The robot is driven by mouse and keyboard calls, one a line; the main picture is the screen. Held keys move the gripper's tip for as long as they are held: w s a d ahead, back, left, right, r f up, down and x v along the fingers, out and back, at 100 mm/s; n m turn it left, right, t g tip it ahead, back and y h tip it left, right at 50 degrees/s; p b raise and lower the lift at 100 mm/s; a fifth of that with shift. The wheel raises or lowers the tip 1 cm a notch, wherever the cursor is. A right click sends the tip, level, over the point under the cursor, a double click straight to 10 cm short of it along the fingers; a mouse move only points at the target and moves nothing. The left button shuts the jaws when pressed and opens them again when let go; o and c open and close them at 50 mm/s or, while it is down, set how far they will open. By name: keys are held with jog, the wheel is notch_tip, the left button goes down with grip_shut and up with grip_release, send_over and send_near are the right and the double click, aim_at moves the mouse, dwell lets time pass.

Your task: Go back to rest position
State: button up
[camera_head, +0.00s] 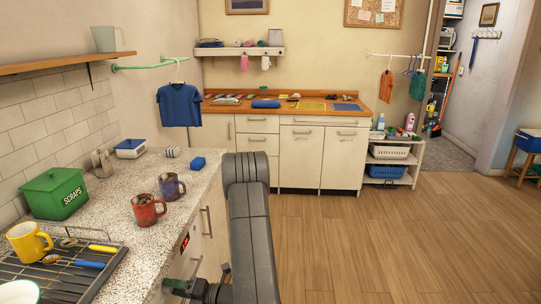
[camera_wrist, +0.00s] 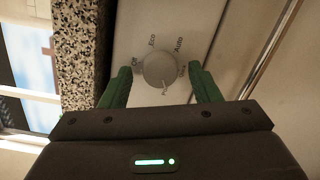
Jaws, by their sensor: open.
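My gripper (camera_wrist: 160,70) is open, with its two green fingers on either side of a round dial (camera_wrist: 159,69) in the wrist view. The dial is on a pale panel with the labels Eco and Auto around it. Gaps show between the fingers and the dial, but contact cannot be told for certain. In the head view my gripper (camera_head: 178,286) is low, at the front of the counter, beside the panel with a red display (camera_head: 185,243). The dial is not visible there. My arm bends down in the middle of the view.
A metal bar handle (camera_wrist: 262,65) runs beside the panel. The wooden floor (camera_head: 400,240) at the right is clear.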

jog(key=n+b, duration=0.2)
jog(key=n, duration=0.1)
jog(key=n+b, duration=0.2)
jog(key=shift+f+y, duration=0.3)
jog(key=shift+r+n+y+b, duration=0.15)
jog(key=shift+n+y+b, duration=0.25)
jog(key=shift+n+b, duration=1.45)
jog(key=shift+n+p, duration=0.35)
jog(key=shift+p, duration=0.05)
jog(key=shift+d, duration=0.15)
